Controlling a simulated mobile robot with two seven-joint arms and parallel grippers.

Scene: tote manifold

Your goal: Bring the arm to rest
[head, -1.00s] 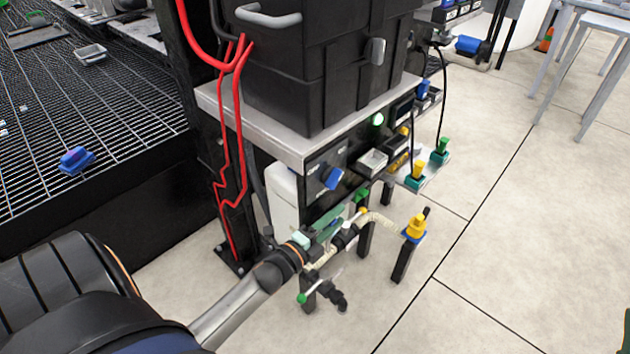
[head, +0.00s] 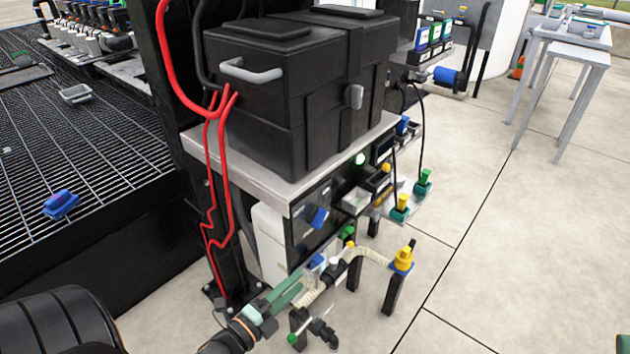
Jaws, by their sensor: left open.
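My left gripper (head: 299,284) is low in the head view, its arm coming in from the bottom left. Its two green fingers are apart, pointing up and right, and I see nothing between them. The fingertips are in front of the lower part of the black panel stand, close to a pale ribbed hose (head: 372,252) and left of a black pipe fitting with a green knob (head: 292,338). I cannot tell whether they touch anything. My right gripper does not show clearly.
A big black tote (head: 285,95) stands on a grey shelf (head: 262,181) above the gripper. Red hoses (head: 221,165) hang at its left. A yellow-topped post (head: 403,260) stands to the right. A green thing (head: 623,344) is cut off at the right edge.

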